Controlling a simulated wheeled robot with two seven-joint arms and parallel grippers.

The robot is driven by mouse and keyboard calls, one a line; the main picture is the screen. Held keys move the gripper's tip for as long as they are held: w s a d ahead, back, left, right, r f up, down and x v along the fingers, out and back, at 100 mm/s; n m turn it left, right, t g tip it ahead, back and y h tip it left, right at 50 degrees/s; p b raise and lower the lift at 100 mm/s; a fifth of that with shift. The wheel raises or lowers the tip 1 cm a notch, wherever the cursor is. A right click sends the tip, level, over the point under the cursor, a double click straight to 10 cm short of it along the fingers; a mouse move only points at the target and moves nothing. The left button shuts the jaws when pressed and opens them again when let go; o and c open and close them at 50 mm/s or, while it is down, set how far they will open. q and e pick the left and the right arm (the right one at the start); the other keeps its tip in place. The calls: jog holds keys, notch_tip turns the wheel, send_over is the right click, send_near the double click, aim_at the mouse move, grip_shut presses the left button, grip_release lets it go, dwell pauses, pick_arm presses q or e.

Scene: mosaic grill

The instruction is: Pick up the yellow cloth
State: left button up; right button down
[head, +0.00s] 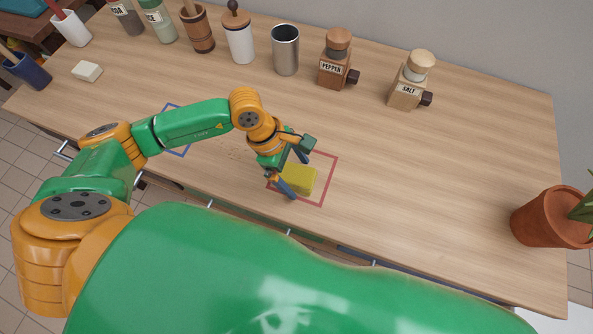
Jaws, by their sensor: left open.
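The yellow cloth (301,180) is a small folded yellow block lying inside a red square outline (331,176) on the wooden counter. My left gripper (297,177) is open at the cloth, with one finger by its near left side and the other above its far edge. I cannot tell whether the fingers touch it. The gripper hides part of the cloth's left side. My right gripper is not in view.
A blue outline (178,151) lies left, partly under my left arm. Along the back stand a metal cup (285,50), a pepper mill (335,62), a salt mill (410,82) and several jars. A potted plant (548,217) stands right. The counter's right middle is clear.

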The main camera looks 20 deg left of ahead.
pick_arm(q)
jog(key=shift+f, duration=0.15)
jog(key=shift+f+b, duration=0.2)
jog(key=shift+b, duration=0.25)
dwell(0.3)
jog(key=c, duration=1.3)
jog(key=shift+o, duration=0.2)
jog(key=shift+r, duration=0.1)
